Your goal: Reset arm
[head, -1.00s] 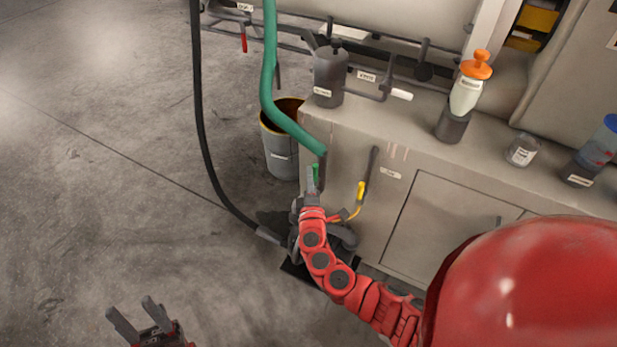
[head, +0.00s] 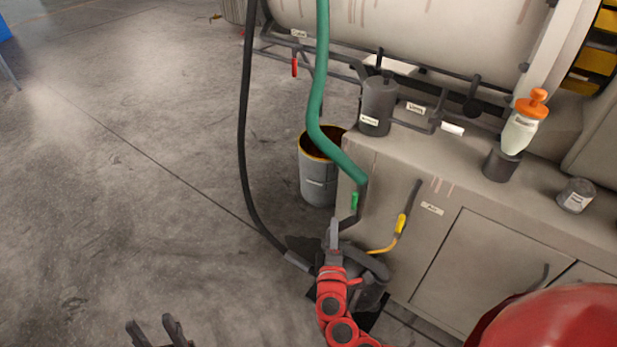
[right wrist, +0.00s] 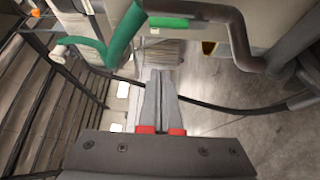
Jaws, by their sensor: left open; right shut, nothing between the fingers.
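My right gripper (head: 334,232) is on the red arm at the lower middle of the head view. Its fingers point up, just below a green-handled lever (head: 354,201) at the end of the green hose (head: 330,140). In the right wrist view its fingers (right wrist: 160,85) are together with nothing between them. The green handle (right wrist: 168,22) shows beyond the fingertips there, apart from them. My left gripper (head: 155,332) is at the bottom edge of the head view, open and empty above the floor. Its lower part is cut off.
A grey cabinet (head: 440,205) carries a dark canister (head: 378,105), an orange-topped bottle (head: 522,125) and a jar (head: 576,196). A yellow-handled lever (head: 401,223) is on its front. A bin (head: 318,180) and a black hose (head: 243,140) stand left. The floor at left is clear.

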